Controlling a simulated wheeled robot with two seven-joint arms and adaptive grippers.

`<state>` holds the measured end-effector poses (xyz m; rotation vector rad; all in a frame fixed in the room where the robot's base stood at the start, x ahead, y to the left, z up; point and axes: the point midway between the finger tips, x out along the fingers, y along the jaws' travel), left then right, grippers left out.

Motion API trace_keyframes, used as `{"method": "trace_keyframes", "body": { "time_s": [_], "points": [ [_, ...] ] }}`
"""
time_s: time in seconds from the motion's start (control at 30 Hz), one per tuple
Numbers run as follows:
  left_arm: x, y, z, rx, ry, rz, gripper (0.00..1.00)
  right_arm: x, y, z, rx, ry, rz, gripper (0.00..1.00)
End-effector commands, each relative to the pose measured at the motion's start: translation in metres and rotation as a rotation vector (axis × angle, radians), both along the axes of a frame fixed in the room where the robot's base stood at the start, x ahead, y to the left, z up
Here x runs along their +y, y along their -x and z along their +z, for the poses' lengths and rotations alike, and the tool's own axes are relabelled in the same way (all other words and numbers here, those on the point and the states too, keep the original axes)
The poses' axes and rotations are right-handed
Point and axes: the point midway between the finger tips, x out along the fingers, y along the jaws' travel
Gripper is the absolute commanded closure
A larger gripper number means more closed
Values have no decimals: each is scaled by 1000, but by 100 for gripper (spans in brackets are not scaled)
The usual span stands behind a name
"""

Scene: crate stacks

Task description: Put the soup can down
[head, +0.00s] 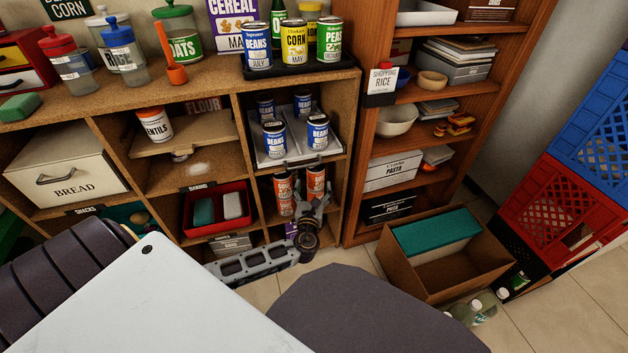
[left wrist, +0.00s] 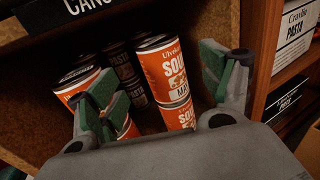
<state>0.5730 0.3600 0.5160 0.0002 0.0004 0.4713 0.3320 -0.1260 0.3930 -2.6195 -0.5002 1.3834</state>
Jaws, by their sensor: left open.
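Orange soup cans stand in a lower shelf compartment. In the head view one soup can (head: 316,181) is at the right and another soup can (head: 283,192) at the left. My left gripper (head: 307,206) is in front of them at the compartment's mouth. In the left wrist view my left gripper (left wrist: 160,78) is open, its green-padded fingers spread. An upright soup can (left wrist: 163,68) shows between the fingers, on top of another orange can (left wrist: 178,115). Left of it, more orange cans (left wrist: 78,88) are partly hidden by the left finger. I cannot tell whether a finger touches a can.
Dark cans (left wrist: 120,65) stand behind the orange ones. The compartment's side wall (left wrist: 232,22) is close to the right finger. Above is a shelf with blue-labelled bean cans (head: 275,138). An open cardboard box (head: 403,277) stands on the floor at right.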

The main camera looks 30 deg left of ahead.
Motion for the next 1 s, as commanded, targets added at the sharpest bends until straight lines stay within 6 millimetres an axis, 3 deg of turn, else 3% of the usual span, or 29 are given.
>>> {"method": "trace_keyframes", "body": {
  "time_s": [0.3,1.0],
  "points": [
    [-11,22,0,1,0,0,20,-1,2,6,15,9,-3,60],
    [-12,24,0,0,2,0,20,-1,1,7,11,7,-7,60]
  ]
}}
